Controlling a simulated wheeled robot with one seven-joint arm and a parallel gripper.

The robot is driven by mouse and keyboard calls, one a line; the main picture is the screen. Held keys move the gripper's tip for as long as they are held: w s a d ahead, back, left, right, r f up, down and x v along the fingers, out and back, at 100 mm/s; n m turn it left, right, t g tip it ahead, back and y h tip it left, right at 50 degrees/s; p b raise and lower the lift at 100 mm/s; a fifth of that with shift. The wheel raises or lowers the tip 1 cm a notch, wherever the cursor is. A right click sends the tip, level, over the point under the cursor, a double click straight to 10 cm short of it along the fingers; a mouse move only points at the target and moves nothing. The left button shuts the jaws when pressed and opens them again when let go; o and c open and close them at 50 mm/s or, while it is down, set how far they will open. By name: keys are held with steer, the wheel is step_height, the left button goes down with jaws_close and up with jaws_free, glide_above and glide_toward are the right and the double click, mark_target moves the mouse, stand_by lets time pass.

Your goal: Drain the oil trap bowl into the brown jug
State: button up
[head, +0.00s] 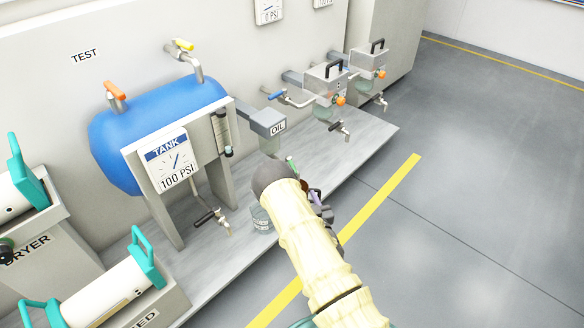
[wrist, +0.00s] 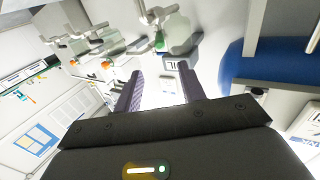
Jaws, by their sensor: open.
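The grey oil trap housing (head: 268,122), labelled OIL, juts from the wall right of the blue tank. Its clear bowl (head: 269,146) hangs below, and a green drain handle (head: 291,163) shows near it, just above my arm. In the wrist view the bowl (wrist: 182,36) and green handle (wrist: 159,42) appear beyond the fingertips. My gripper (wrist: 164,80) is open with nothing between its fingers, apart from the handle. In the head view my arm hides most of the gripper. A clear labelled container (head: 261,220) stands on the bench left of my arm.
The blue tank (head: 160,120) with its gauge panel (head: 170,160) stands left, with a black-handled drain valve (head: 210,217) low beside it. Two more bowl units (head: 325,85) with valves stand at the right. Open floor lies right of the yellow line (head: 380,205).

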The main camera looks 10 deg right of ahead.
steer(key=b, duration=0.7)
glide_toward(287, 157)
steer(key=w, duration=0.4)
steer(key=shift+w+f, duration=0.25)
steer(key=shift+f, duration=0.15)
steer(key=shift+w+r, duration=0.15)
steer(key=shift+w, duration=0.4)
steer(key=shift+d, duration=0.1)
steer(key=c, duration=0.4)
jaws_close()
